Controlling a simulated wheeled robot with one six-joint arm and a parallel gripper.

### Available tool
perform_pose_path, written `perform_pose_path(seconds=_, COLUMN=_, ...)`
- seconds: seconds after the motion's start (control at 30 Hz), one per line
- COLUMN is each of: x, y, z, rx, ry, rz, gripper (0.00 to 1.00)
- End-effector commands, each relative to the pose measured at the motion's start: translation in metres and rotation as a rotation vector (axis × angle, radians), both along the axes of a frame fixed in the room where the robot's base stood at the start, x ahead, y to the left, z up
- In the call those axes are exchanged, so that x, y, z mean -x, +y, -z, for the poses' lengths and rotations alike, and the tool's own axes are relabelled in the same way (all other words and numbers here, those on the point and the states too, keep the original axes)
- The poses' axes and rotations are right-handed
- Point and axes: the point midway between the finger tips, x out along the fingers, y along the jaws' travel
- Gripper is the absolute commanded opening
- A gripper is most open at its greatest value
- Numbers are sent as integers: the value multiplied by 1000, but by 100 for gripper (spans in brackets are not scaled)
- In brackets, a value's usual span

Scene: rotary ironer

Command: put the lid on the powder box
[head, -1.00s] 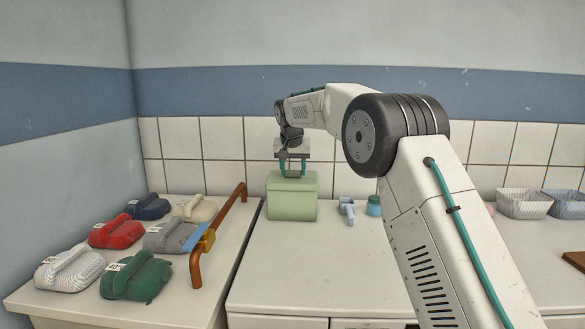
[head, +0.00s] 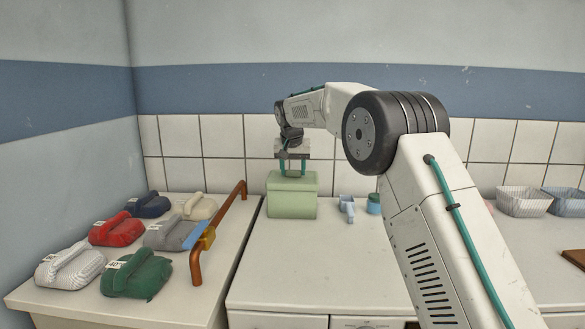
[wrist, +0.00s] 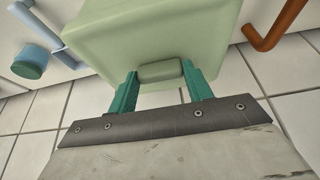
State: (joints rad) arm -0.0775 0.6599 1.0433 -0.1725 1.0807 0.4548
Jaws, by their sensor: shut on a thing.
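The powder box (head: 292,206) is a pale green box on the white counter near the tiled wall. Its lid (head: 280,183), the same green, sits at the box's top with no clear gap showing. My gripper (head: 292,171) points down over it, and its teal fingers are shut on the lid's raised handle. In the wrist view the darker green handle (wrist: 160,71) lies between the two fingertips (wrist: 160,80). The seam between lid and box is hard to make out from the wrist, so I cannot tell whether the lid is fully seated.
A light blue scoop (head: 347,208) and a teal-blue cup (head: 374,204) stand right of the box. An orange-brown rail (head: 228,206) and several folded cloth bundles (head: 137,275) are at left. Wire baskets (head: 524,202) stand far right. The front counter is clear.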

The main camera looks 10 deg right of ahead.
Motion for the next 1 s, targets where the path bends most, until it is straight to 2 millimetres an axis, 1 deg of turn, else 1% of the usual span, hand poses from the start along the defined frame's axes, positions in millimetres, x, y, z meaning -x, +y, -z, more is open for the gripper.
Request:
perform_pose_path(seconds=0.3, x=0, y=0, z=1, rx=0, ry=0, rz=0, gripper=28)
perform_pose_path(seconds=0.33, x=0, y=0, z=1, rx=0, ry=0, rz=0, gripper=58)
perform_pose_path(seconds=0.4, x=0, y=0, z=1, rx=0, ry=0, rz=0, gripper=76)
perform_pose_path(seconds=0.6, x=0, y=0, z=1, rx=0, ry=0, rz=0, gripper=76)
perform_pose_path(seconds=0.67, x=0, y=0, z=2, rx=0, ry=0, rz=0, gripper=92)
perform_pose_path(seconds=0.7, x=0, y=0, z=2, rx=0, ry=0, rz=0, gripper=97)
perform_pose_path(seconds=1.0, x=0, y=0, z=0, rx=0, ry=-1, rz=0, gripper=97)
